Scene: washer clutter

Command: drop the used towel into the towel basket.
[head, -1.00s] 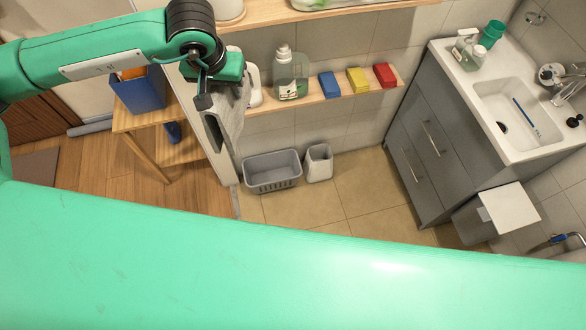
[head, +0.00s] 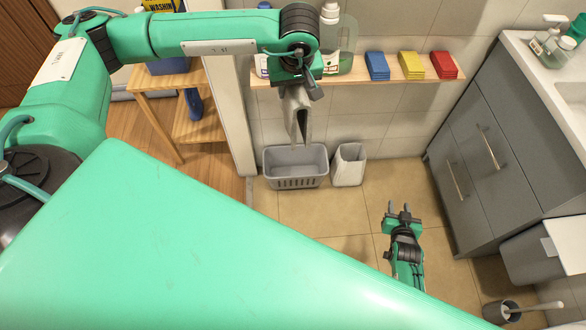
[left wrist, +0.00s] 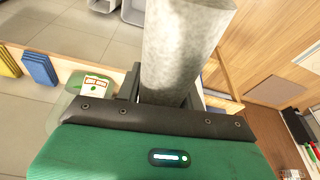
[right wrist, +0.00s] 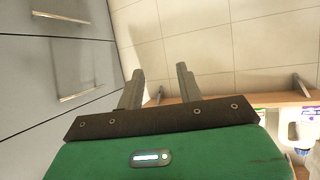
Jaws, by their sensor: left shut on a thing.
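The used towel (head: 296,115), a greyish-white cloth, hangs folded from my left gripper (head: 297,88). That gripper is shut on it. In the left wrist view the towel (left wrist: 182,45) fills the space beyond the jaws and hides much behind it. The grey towel basket (head: 296,183), with a slotted front, stands on the floor against the wall. In the head view the towel's lower end is just above the basket's back rim, apart from it as far as I can tell. My right gripper (head: 400,210) is open and empty low over the floor, right of the basket.
A small light bin (head: 349,166) stands just right of the basket. A wall shelf (head: 350,79) with bottles and blue, yellow and red cloths runs behind my left gripper. A grey cabinet (head: 490,150) is at the right. A toilet brush holder (head: 501,311) stands at lower right.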

